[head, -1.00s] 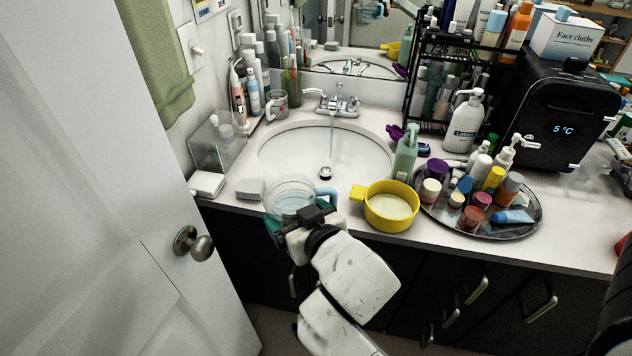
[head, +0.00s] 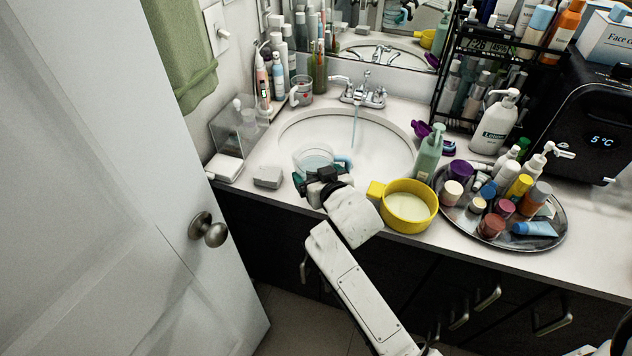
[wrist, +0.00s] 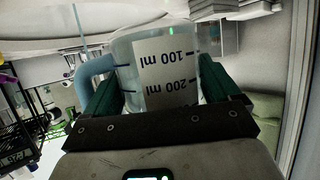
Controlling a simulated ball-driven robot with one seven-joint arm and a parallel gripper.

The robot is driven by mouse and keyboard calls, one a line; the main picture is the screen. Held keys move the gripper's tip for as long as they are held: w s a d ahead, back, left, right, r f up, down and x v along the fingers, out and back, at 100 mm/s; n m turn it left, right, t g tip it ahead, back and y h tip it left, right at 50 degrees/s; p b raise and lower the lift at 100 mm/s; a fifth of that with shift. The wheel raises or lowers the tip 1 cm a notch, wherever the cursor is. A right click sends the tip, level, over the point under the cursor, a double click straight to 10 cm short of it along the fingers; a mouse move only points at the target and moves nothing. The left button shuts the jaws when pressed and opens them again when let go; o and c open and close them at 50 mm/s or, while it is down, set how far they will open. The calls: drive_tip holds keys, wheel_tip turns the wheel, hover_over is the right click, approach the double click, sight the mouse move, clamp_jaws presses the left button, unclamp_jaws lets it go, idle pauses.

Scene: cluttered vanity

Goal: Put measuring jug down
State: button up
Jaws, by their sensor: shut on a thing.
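The measuring jug (head: 314,157) is clear, with a blue handle at its right in the head view. It is at the front edge of the sink basin. In the wrist view the jug (wrist: 165,70) shows a white scale with 100 ml and 200 ml marks, and its blue handle is at the left. My gripper (head: 317,178) is shut on the jug, with green fingers on both sides of it; the fingers also show in the wrist view (wrist: 165,92). I cannot tell whether the jug's base touches the counter; my gripper hides it.
A yellow pot (head: 408,207) stands close at the right, beside a green pump bottle (head: 428,155) and a crowded round tray (head: 545,238). A grey block (head: 268,177) lies at the left. Water runs from the tap (head: 362,90) into the sink (head: 375,155).

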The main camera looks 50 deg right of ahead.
drive_tip(key=shift+w+d+f, duration=0.3)
drive_tip(key=shift+w+f, duration=0.1)
drive_tip(key=shift+f, duration=0.05)
drive_tip(key=shift+w+d+f, duration=0.15)
drive_tip(key=shift+f, duration=1.65)
drive_tip(key=shift+f, duration=0.1)
drive_tip(key=shift+f+b, duration=0.15)
drive_tip(key=shift+b, duration=0.2)
drive_tip(key=o, duration=0.8)
